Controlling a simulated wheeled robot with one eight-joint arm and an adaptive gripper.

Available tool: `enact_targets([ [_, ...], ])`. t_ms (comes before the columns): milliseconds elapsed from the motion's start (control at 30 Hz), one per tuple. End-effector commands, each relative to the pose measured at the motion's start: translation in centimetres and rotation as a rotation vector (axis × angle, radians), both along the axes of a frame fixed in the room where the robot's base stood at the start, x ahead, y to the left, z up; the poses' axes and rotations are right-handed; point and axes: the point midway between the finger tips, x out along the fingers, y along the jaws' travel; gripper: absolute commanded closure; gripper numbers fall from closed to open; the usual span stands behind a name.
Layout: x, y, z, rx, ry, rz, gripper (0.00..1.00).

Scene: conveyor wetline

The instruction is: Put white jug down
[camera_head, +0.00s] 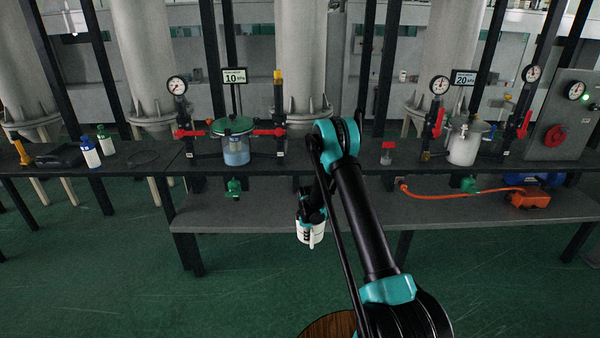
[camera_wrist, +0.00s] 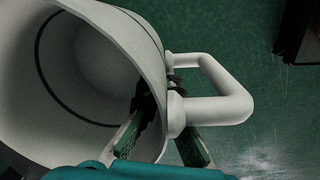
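The white jug (camera_head: 304,236) hangs under my gripper (camera_head: 311,215) in the head view, in front of the lower shelf, with green floor behind it. In the wrist view the jug (camera_wrist: 100,22) fills the left side, its open mouth facing the camera, and I see no contents. Its handle (camera_wrist: 232,98) sticks out to the right. My gripper (camera_wrist: 160,110) is closed at the jug's wall by the handle, one finger over the rim side and the other by the handle. The exact contact is partly hidden.
The lower shelf (camera_head: 240,215) has bare room behind the jug; an orange hose (camera_head: 440,196) lies on its right part.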

Motion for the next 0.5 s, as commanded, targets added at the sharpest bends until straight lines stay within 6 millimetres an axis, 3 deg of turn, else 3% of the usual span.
enact_targets([
  [167, -0.7, -1.1, 2.1, 0.001, 0.003, -0.097, 1.00],
  [500, -5.1, -6.1, 10.7, 0.006, 0.008, -0.579, 1.00],
])
